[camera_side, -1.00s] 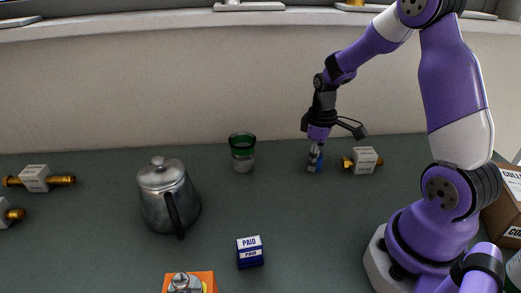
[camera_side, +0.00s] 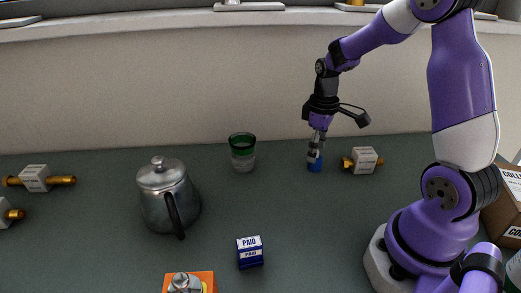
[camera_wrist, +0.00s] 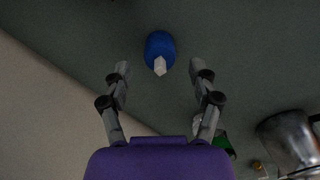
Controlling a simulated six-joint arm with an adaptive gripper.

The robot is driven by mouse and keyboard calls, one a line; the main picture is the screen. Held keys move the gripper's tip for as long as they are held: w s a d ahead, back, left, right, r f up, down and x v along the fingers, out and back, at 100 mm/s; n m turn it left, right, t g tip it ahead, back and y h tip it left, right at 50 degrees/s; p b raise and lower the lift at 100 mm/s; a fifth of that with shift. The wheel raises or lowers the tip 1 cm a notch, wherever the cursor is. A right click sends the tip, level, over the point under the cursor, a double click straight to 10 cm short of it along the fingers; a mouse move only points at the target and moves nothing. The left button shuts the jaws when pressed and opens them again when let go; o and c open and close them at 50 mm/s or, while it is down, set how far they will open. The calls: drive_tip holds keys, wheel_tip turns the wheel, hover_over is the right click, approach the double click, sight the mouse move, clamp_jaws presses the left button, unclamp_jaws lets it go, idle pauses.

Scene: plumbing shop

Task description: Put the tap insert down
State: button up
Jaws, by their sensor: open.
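The tap insert (camera_side: 315,164) is a small blue piece with a pale stem. It rests on the dark green counter near the back wall, under my gripper (camera_side: 313,153). In the wrist view the tap insert (camera_wrist: 160,45) shows its blue body and whitish stem, just beyond the fingertips. My gripper (camera_wrist: 158,68) is open there, with a finger on each side and nothing held between them. In the side view the fingers partly cover the top of the insert.
A brass fitting with a white label (camera_side: 364,160) lies just right of the insert. A green-rimmed glass (camera_side: 242,153) stands to the left, and a metal pot (camera_side: 166,195) farther left. A blue PAID box (camera_side: 250,252) sits in front. The counter between is clear.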

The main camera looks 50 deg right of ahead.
wheel_tip(320, 180, up, 9)
drive_tip(key=s+a+r+m+t, duration=0.1)
drive_tip(key=s+a+r+t, duration=0.1)
drive_tip(key=a, duration=0.5)
drive_tip(key=s+a+r+m+t, duration=0.1)
drive_tip(key=s+a+r+t, duration=0.1)
drive_tip(key=s+a, duration=0.3)
drive_tip(key=shift+a+r+t, duration=0.2)
drive_tip(key=shift+a+t, duration=0.6)
drive_tip(key=shift+a, duration=0.25)
